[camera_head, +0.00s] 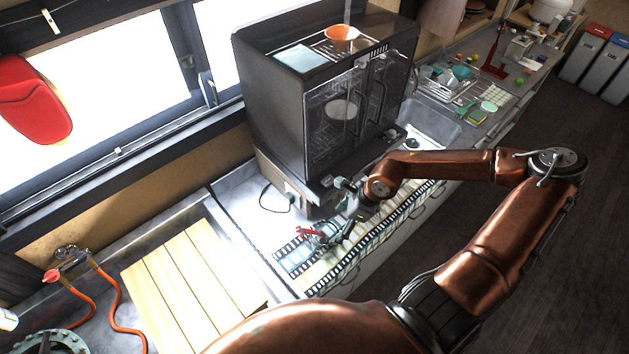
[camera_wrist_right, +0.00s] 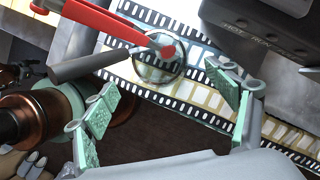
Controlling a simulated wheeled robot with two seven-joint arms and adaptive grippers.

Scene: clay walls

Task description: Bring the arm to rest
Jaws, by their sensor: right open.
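My right gripper (camera_head: 336,232) is low over the counter in front of the black cabinet in the head view. Its copper arm reaches over from the right, elbow out above the floor. In the wrist view the gripper (camera_wrist_right: 163,88) has its two green-padded fingers wide apart, with nothing held between them. A red-handled tool (camera_head: 312,233) lies on the film-strip mat (camera_head: 290,262) just beyond the fingers. It also shows in the wrist view (camera_wrist_right: 105,22), with a round part near the fingertips; whether they touch is unclear. My left gripper is not in view.
The tall black glass-doored cabinet (camera_head: 280,100) stands close behind the right gripper, an orange bowl (camera_head: 341,33) on top. A slatted wooden board (camera_head: 185,275) and orange hoses (camera_head: 85,290) are at left. Dishes (camera_head: 460,72) lie by the sink (camera_head: 428,122). Dark floor at right is open.

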